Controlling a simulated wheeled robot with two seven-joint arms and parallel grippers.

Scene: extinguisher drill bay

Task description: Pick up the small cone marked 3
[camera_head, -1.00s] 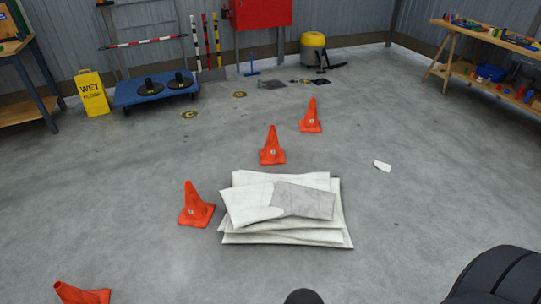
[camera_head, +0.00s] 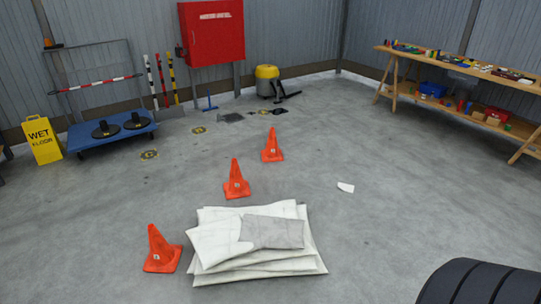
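Three small orange cones stand upright on the grey floor. The nearest cone (camera_head: 160,252) is at the lower left, beside the left edge of a pile of white sheets. The middle cone (camera_head: 237,182) is just behind the pile. The farthest cone (camera_head: 272,148) is farther back and to the right. Each has a small pale mark on its front, too small to read, so I cannot tell which is 3. Neither of my grippers is in view.
The pile of white sheets (camera_head: 300,262) lies in front. A white scrap (camera_head: 346,187) is on open floor to the right. A dark ribbed shape (camera_head: 480,285), unclear what, fills the lower right corner. A blue platform cart (camera_head: 95,140) and yellow wet-floor sign (camera_head: 42,140) are at the back left.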

